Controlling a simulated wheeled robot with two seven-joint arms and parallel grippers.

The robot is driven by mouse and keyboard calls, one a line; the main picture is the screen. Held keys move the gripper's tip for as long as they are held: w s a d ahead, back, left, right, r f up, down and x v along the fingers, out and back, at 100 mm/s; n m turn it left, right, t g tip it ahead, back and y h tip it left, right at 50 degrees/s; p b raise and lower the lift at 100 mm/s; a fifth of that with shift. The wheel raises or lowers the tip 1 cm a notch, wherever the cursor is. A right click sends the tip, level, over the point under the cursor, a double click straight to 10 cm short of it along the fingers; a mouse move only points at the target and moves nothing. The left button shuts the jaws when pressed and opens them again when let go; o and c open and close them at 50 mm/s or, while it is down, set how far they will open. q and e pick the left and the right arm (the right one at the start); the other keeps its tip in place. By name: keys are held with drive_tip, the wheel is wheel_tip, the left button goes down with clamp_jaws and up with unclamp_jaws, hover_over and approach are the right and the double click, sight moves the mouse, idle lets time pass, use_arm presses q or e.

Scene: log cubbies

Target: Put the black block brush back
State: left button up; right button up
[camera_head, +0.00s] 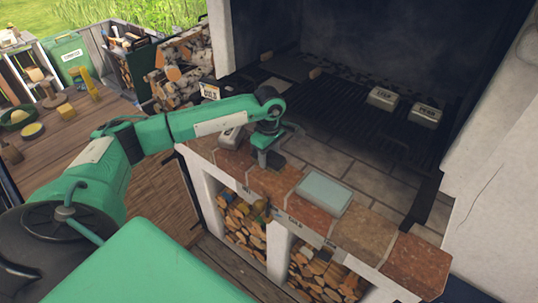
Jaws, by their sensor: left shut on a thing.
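My left gripper (266,158) points down at the brick ledge (372,228) in front of the hearth, its arm coming in from the left. It is shut on a dark thing (277,160) low at the ledge, which looks like the black block brush. The fingers and the arm hide part of it, and I cannot tell whether it touches the bricks. My right gripper is not in view.
A pale flat block (324,192) lies on the ledge to the right of the gripper. Cubbies of split logs (312,270) open below. Two labelled pale blocks (383,98) (425,116) sit on the dark grate. A wooden table (80,130) with small items stands left.

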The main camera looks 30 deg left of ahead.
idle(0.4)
use_arm(q)
drive_tip(key=o, duration=1)
drive_tip(key=shift+r+b, duration=0.3)
drive_tip(key=shift+r, duration=0.1)
wheel_tip(320, 180, up, 13)
drive_tip(key=b, duration=0.3)
